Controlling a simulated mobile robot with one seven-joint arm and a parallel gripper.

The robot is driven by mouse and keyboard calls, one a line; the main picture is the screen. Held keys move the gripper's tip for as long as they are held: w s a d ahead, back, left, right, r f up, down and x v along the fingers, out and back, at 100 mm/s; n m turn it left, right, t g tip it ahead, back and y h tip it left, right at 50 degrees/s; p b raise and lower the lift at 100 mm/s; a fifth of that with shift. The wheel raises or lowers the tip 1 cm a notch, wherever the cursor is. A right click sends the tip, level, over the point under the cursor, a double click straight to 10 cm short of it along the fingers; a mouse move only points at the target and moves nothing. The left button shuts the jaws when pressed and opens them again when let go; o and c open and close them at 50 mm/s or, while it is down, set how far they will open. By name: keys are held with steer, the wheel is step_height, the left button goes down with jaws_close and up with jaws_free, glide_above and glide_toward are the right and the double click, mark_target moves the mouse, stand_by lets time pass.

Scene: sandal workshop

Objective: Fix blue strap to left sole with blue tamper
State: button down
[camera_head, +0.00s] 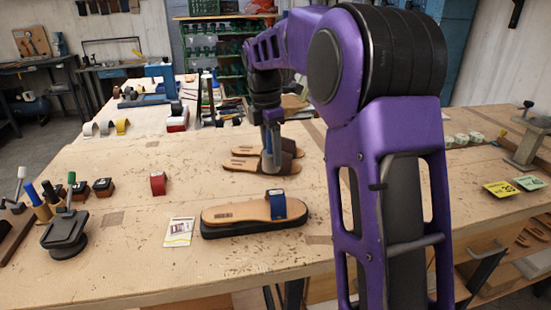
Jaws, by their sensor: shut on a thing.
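A tan-topped sole with a thick black base (235,222) lies on the bench, toe to the left. A blue strap (276,205) sits on its right part. A blue-handled tool (31,194) stands at the far left among other upright tools. I cannot tell whether it is the blue tamper.
A black stand (66,236), a small card (179,231) and a red roll (158,183) lie left of the sole. Yellow and green notes (501,188) and a metal press (530,142) are at the right. My purple arm covers the right middle.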

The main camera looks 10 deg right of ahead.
steer(key=w+n, duration=0.2)
steer(key=n, duration=0.1)
steer(key=shift+f+b, duration=0.3)
steer(key=shift+f, duration=2.7)
step_height(320, 180, down, 3)
steer(key=shift+f+b, duration=0.1)
steer(key=shift+b, duration=0.7)
steer(key=shift+r+p, duration=1.2)
steer(key=shift+r, duration=0.65)
steer(key=shift+f, duration=0.1)
steer(key=shift+f, duration=0.1)
